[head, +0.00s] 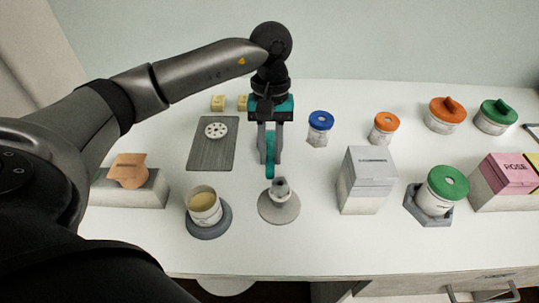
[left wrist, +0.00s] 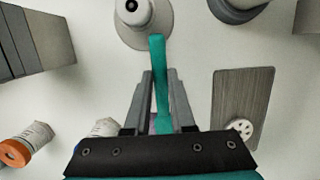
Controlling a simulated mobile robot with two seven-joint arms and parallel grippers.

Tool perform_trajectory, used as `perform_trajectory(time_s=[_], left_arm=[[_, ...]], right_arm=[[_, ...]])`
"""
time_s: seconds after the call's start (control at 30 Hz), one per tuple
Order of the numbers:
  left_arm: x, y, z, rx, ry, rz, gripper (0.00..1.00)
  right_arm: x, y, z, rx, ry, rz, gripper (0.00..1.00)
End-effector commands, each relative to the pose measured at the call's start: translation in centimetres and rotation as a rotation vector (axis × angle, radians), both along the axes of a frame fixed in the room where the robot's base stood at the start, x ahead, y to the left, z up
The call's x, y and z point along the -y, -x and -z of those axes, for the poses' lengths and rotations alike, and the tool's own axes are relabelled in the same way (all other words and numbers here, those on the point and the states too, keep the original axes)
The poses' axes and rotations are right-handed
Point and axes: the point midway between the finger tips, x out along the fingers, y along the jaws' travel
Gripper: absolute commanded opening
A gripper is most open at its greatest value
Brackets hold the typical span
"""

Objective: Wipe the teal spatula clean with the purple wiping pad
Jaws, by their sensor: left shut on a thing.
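The teal spatula (head: 270,155) is held in my left gripper (head: 270,158), whose fingers are shut on it. It points down, and its lower end shows just behind the pale round stand (head: 278,208). In the left wrist view the spatula (left wrist: 158,75) extends from between the gripper fingers (left wrist: 159,75), its far end overlapping the stand's disc in the picture. I cannot tell whether it touches the stand. A small purplish sliver (left wrist: 152,115) shows between the fingers; I cannot tell whether it is the wiping pad. No purple pad is clear in the head view. My right gripper is not in view.
A cup on a dark coaster (head: 209,231) stands left of the stand, and a tall grey box (head: 367,180) right of it. A grey board (head: 209,155) carries a white perforated disc. Blue-lidded (head: 320,126) and orange-lidded (head: 384,127) jars stand behind. The front edge is mostly clear.

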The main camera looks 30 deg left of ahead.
Motion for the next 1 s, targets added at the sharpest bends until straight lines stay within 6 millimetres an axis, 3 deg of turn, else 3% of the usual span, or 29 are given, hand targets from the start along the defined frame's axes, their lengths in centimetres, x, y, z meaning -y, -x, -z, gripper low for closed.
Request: perform_trajectory(time_s=[0.37, 1.0], left_arm=[[-0.1, 0.0, -0.4, 0.000, -0.003, -0.002, 0.00], [-0.2, 0.0, -4.9, 0.000, -0.004, -0.001, 0.00]], right_arm=[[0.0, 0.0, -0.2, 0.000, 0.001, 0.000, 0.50], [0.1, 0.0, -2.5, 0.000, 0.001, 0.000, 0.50]])
